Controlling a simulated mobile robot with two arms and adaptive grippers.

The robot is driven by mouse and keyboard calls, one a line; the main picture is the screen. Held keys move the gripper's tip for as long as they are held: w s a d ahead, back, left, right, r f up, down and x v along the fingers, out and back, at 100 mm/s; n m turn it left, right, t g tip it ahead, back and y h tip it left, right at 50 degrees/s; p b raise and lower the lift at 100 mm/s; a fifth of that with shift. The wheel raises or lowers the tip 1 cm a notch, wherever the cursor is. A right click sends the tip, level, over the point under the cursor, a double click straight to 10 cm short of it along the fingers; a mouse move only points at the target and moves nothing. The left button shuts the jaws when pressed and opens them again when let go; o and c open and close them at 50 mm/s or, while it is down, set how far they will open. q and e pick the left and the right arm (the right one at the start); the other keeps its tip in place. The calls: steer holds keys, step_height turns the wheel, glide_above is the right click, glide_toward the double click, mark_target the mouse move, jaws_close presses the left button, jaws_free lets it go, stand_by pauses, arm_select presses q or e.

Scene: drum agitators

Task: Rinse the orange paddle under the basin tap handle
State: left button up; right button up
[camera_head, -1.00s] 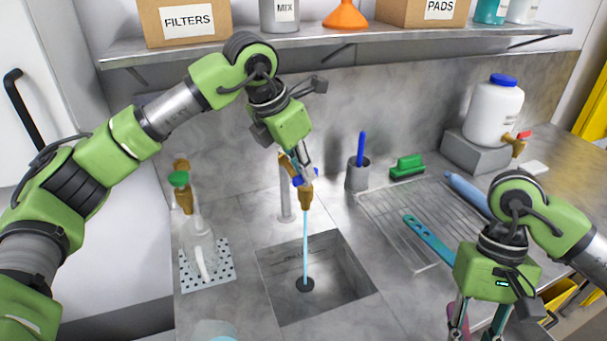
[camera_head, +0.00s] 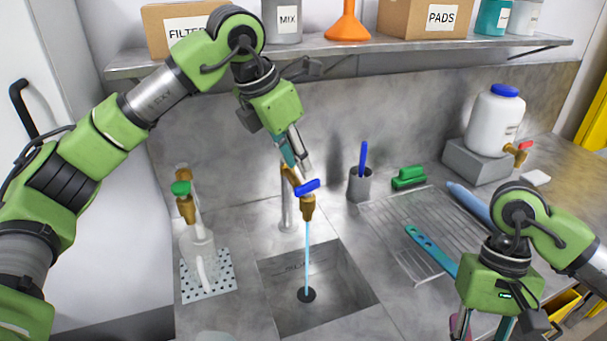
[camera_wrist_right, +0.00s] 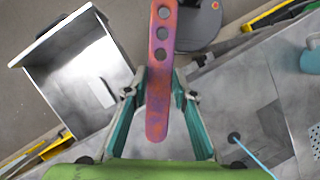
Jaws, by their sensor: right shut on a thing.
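The basin tap (camera_head: 308,208) has a brass spout and a blue handle (camera_head: 307,187). A thin stream of water (camera_head: 307,255) falls from it into the square sink basin (camera_head: 345,287). My left gripper (camera_head: 297,168) is just above the blue handle, pointing down; its finger gap is unclear. My right gripper (camera_wrist_right: 158,102) is shut on the orange paddle (camera_wrist_right: 158,122), which has several holes and purple stains. The paddle is outside the water, which shows at the right of the wrist view. In the head view the right fingertips are cut off at the bottom edge.
A drying rack (camera_head: 395,235) holds a teal paddle (camera_head: 430,248) and a blue item (camera_head: 467,202). A cup (camera_head: 360,184) and a green brush (camera_head: 408,177) stand behind the rack.

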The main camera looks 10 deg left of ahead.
arm_select(q)
steer(key=v, duration=0.6)
steer(key=shift+r, duration=0.2)
